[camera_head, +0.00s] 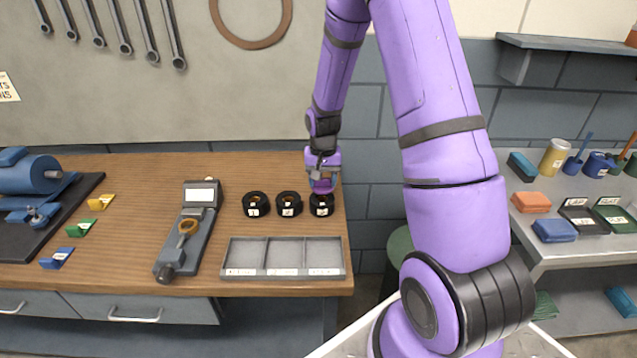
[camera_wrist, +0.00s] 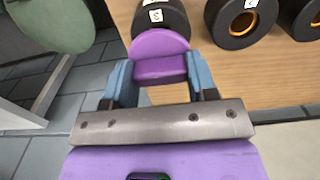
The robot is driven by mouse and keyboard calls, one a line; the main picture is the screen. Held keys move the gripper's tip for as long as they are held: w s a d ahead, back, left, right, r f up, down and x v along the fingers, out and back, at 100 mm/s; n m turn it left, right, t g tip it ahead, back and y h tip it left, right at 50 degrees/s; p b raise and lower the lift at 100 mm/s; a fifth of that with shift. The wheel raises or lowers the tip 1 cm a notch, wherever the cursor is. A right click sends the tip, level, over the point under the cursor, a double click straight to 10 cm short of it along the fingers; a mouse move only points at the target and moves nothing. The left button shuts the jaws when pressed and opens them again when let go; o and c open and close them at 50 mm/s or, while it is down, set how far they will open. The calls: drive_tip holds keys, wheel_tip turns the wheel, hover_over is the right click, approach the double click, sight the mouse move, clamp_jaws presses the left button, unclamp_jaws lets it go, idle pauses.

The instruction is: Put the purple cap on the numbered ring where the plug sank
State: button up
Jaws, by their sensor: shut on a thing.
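My gripper (camera_head: 322,183) is shut on the purple cap (camera_wrist: 160,57), which sits between its blue fingers in the wrist view. The cap is at the black ring numbered 3 (camera_head: 321,209), at the right end of a row of rings. It covers that ring's opening in the wrist view; I cannot tell whether it touches the ring. The ring numbered 2 (camera_head: 289,208) and the ring numbered 1 (camera_head: 255,208) stand to the left, with brass-coloured centres showing. Ring 2 also shows in the wrist view (camera_wrist: 226,32). The inside of ring 3 is hidden.
A grey three-compartment tray (camera_head: 284,271) lies in front of the rings. A grey gauge (camera_head: 193,225) with an orange ring lies to the left. The bench's right edge is close to ring 3.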

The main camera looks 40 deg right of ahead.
sight(322, 185)
drive_tip(key=shift+w+f, duration=0.15)
drive_tip(key=shift+f, duration=1.6)
drive_tip(key=shift+f, duration=0.1)
drive_tip(key=o, duration=0.9)
